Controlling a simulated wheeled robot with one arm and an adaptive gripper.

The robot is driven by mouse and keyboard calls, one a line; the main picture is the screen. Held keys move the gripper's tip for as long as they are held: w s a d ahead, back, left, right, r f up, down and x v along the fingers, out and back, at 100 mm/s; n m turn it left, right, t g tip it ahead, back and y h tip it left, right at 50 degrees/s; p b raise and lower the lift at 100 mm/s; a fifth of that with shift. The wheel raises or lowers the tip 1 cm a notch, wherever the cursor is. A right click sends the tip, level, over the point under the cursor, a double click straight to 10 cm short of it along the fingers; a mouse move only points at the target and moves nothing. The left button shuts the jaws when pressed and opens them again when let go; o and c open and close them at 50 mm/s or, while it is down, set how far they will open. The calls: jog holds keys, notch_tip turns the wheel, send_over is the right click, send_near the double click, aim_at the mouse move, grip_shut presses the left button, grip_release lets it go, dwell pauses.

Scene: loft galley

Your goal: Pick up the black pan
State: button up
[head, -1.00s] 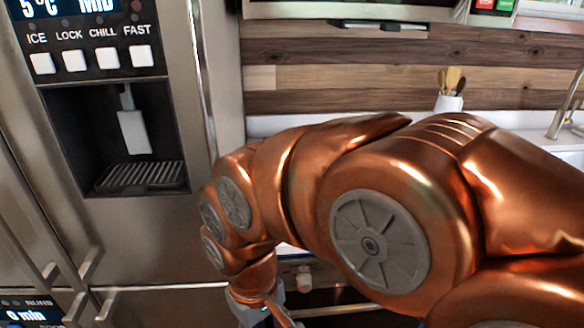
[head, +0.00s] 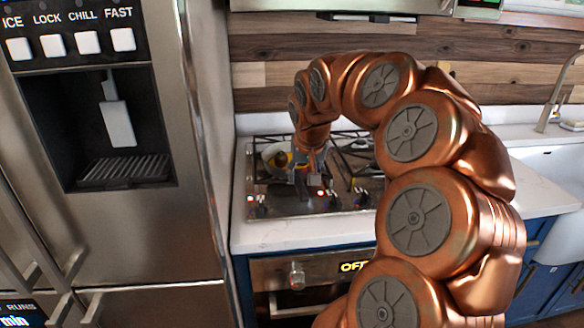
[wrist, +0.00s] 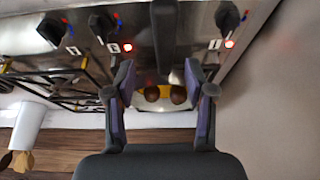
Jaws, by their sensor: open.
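The black pan (head: 267,156) sits on the stove's back left burner in the head view, with something yellow and brown in it. In the wrist view its dark handle (wrist: 163,35) runs down from the top edge between my fingers, and brown round pieces (wrist: 165,94) show beyond it. My gripper (wrist: 160,78) is open, one finger on each side of the handle's line. In the head view my gripper (head: 308,178) is over the left part of the stove, just right of the pan, and hides part of it. I cannot tell whether the fingers touch the handle.
The stove (head: 285,208) has knobs and lit red lights along its front. A steel fridge (head: 150,240) stands close on the left. Pale counter (head: 540,185) and a sink lie to the right. A wooden wall (head: 270,75) is behind, with a hood above.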

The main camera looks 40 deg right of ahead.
aim_at(301, 187)
jog(key=shift+a+p+x, duration=0.2)
jog(key=shift+p+x, duration=0.1)
jog(key=shift+x, duration=0.75)
jog(key=shift+a+p+x, duration=0.15)
jog(key=shift+p+x, duration=0.15)
jog(key=shift+x, duration=0.75)
jog(key=shift+a+p+x, duration=0.2)
jog(key=shift+p+x, duration=0.1)
jog(key=shift+x, duration=0.75)
jog(key=shift+f, duration=0.1)
grip_shut()
